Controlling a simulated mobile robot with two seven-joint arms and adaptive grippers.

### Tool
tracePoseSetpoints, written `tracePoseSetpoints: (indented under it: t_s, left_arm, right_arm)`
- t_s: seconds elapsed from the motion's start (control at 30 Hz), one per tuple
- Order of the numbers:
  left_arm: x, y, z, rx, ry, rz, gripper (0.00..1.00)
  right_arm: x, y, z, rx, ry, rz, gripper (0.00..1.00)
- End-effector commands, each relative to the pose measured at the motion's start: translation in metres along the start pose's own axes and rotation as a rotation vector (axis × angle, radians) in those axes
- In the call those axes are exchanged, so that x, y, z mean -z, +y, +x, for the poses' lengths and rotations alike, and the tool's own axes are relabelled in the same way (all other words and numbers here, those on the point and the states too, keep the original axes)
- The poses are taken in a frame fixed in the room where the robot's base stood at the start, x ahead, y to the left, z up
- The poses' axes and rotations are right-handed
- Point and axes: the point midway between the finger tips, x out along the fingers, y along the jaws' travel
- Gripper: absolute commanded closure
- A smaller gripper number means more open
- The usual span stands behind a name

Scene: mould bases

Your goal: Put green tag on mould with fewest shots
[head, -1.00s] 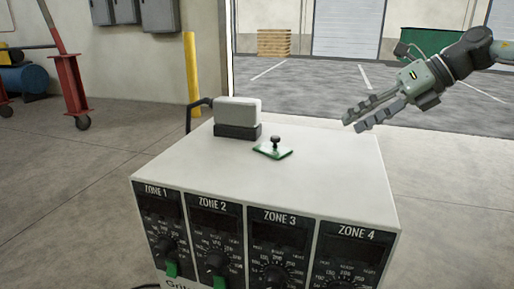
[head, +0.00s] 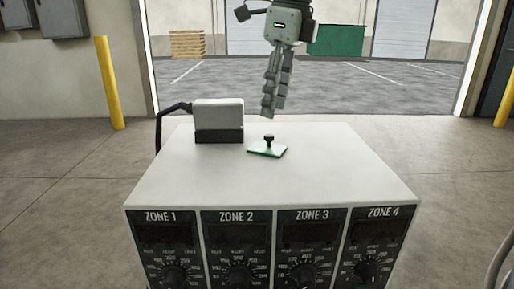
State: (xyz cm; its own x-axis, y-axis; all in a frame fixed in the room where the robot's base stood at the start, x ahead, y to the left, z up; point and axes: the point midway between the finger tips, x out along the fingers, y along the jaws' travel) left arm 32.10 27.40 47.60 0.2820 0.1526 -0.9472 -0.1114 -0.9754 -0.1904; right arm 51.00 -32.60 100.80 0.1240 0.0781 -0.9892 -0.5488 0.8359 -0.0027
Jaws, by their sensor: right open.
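A green tag (head: 259,152) with a dark knob lies flat on the top of the white control box (head: 330,165), right of the plug. My right gripper (head: 273,110) points down above and just behind the tag, apart from it. Its fingers are slim and seen nearly edge-on, with a narrow gap, and they hold nothing. No mould shows in this view. My left gripper is not in view.
A white and black plug (head: 219,118) with a cable stands at the box's back left. The box front has dials labelled ZONE 1 to ZONE 4. Yellow posts (head: 109,82) stand beside the doorway. The right part of the box top is clear.

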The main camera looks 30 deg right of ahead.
Motion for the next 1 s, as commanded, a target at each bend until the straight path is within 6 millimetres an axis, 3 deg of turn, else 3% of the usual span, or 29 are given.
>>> tracePoseSetpoints:
  t_s: [0.43, 0.77, 1.0]
  left_arm:
    - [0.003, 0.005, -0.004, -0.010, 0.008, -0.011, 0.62]
    - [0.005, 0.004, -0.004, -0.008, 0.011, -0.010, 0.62]
    - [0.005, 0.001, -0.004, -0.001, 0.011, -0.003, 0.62]
  right_arm:
    - [0.001, 0.000, 0.060, -0.003, 0.000, 0.001, 0.58]
    - [0.000, 0.000, 0.070, -0.002, -0.002, 0.001, 0.58]
    - [0.000, 0.000, 0.069, -0.002, -0.002, 0.001, 0.86]
